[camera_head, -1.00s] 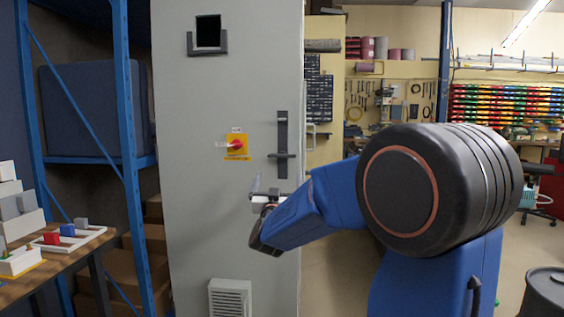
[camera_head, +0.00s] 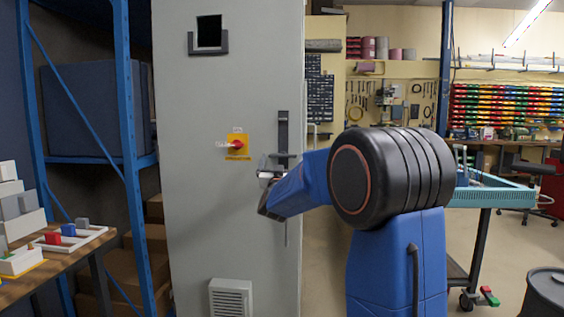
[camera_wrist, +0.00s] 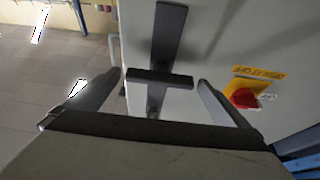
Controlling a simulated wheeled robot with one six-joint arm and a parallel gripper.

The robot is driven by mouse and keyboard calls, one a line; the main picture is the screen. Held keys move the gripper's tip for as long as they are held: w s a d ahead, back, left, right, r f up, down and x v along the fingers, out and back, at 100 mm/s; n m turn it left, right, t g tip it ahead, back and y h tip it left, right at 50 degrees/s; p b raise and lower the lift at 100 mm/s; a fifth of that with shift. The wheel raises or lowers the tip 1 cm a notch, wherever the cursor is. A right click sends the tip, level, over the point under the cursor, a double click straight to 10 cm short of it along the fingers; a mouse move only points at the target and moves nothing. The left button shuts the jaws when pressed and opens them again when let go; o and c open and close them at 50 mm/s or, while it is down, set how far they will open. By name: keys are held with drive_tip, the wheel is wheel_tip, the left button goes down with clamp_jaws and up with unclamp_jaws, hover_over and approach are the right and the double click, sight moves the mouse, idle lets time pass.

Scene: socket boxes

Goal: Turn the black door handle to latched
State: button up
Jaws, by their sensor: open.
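The black door handle (camera_head: 283,130) is on the grey cabinet door (camera_head: 215,220), right of the red and yellow switch. It has a long upright plate and a short crossbar lying level across it. In the wrist view the handle's crossbar (camera_wrist: 160,78) spans most of the gap between my fingertips. My gripper (camera_head: 270,165) is open just in front of the handle's lower part, partly hiding it. In the wrist view my gripper (camera_wrist: 160,80) has one finger beyond each end of the crossbar. I cannot tell whether either finger touches it.
The red switch on its yellow plate (camera_head: 238,146) is close left of the handle and also shows in the wrist view (camera_wrist: 247,95). A vent (camera_head: 231,299) is low on the door. Blue shelving (camera_head: 128,150) and a table with blocks (camera_head: 60,255) are at left.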

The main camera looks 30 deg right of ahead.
drive_tip(key=shift+c, duration=0.3)
drive_tip(key=c, duration=0.8)
drive_tip(key=shift+c, duration=0.2)
drive_tip(key=shift+a+m, duration=0.1)
drive_tip(key=shift+m, duration=0.2)
drive_tip(key=m+g+h, duration=0.1)
drive_tip(key=m, duration=0.2)
drive_tip(key=shift+w+a+m+h, duration=0.1)
drive_tip(key=shift+m+h, duration=0.3)
drive_tip(key=m+g+h, duration=0.1)
drive_tip(key=m+g, duration=0.1)
drive_tip(key=m, duration=0.1)
drive_tip(key=m+g+h, duration=0.1)
drive_tip(key=m, duration=0.3)
drive_tip(key=shift+w+a+r+m+g, duration=0.1)
drive_tip(key=shift+a+r+m+g, duration=0.1)
drive_tip(key=shift+m+g, duration=0.15)
drive_tip(key=m+g, duration=0.1)
drive_tip(key=m, duration=0.1)
drive_tip(key=m+g, duration=0.1)
drive_tip(key=m, duration=0.2)
drive_tip(key=shift+r+g, duration=0.15)
drive_tip(key=shift+g, duration=0.1)
drive_tip(key=shift+r+m+g+y, duration=0.1)
drive_tip(key=shift+m+g+y, duration=0.3)
drive_tip(key=shift+m, duration=0.95)
drive_tip(key=shift+r+m+g+y, duration=0.1)
drive_tip(key=shift+m+g+y, duration=0.25)
drive_tip(key=shift+m, duration=0.95)
